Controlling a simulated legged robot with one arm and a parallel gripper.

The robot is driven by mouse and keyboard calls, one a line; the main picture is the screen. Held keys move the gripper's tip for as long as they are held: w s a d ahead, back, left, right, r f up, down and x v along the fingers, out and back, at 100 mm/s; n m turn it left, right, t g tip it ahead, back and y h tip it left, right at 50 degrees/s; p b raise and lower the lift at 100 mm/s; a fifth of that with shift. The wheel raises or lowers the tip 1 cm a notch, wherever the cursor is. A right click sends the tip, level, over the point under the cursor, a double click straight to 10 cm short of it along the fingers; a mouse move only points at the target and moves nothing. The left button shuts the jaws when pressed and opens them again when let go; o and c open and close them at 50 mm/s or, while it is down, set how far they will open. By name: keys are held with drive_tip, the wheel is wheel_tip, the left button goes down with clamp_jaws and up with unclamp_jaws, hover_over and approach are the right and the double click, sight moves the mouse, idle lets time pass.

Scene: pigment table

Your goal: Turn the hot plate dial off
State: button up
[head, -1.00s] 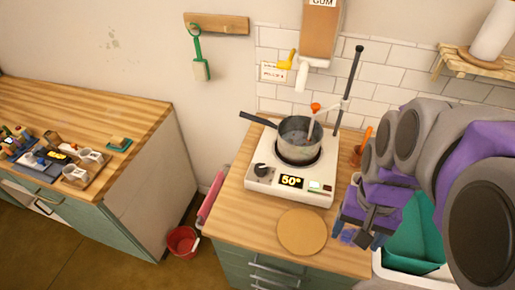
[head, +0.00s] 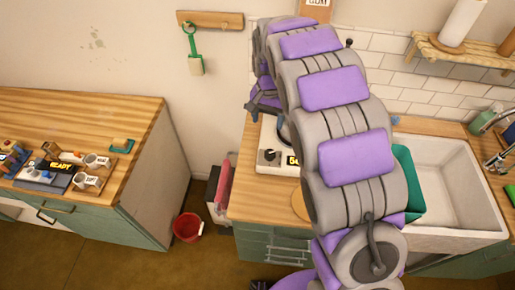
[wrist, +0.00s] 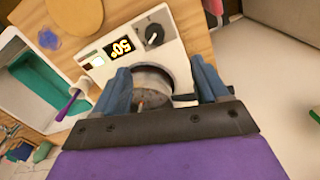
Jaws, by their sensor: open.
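The white hot plate (head: 266,168) stands on the wooden counter, mostly hidden by my arm in the head view. Its black dial (head: 269,155) shows at the front left corner. The wrist view shows the dial (wrist: 154,34) beyond the fingertips, apart from them, and the hot plate's display (wrist: 120,47) reading 50°. A pot (wrist: 150,72) sits on the plate, partly between and behind my fingers in the wrist view. My gripper (wrist: 160,68) is open, its blue fingers spread above the pot. In the head view my gripper (head: 264,101) is above the back of the hot plate, partly hidden.
A round cork mat (wrist: 76,14) lies in front of the hot plate. A sink (head: 455,190) with a green tub (head: 409,185) is to the right. A red bucket (head: 187,227) stands on the floor between the counters.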

approach(270, 152)
drive_tip(key=f, duration=0.1)
drive_tip(key=a+f, duration=0.1)
drive_tip(key=f, duration=0.1)
drive_tip(key=f+b, duration=0.1)
drive_tip(key=f, duration=0.1)
drive_tip(key=shift+a+f, duration=0.1)
drive_tip(key=shift+a, duration=0.2)
drive_tip(key=d+f, duration=0.3)
drive_tip(key=shift+d+f, duration=0.15)
drive_tip(key=shift+f, duration=0.25)
drive_tip(key=shift+a+f, duration=0.15)
drive_tip(key=shift+a, duration=1.1)
drive_tip(key=shift+c, duration=0.5)
drive_tip(key=shift+a, duration=0.1)
drive_tip(key=shift+c, duration=0.8)
drive_tip(key=shift+d, duration=0.9)
drive_tip(key=c, duration=0.4)
drive_tip(key=shift+a, duration=0.3)
drive_tip(key=c, duration=0.4)
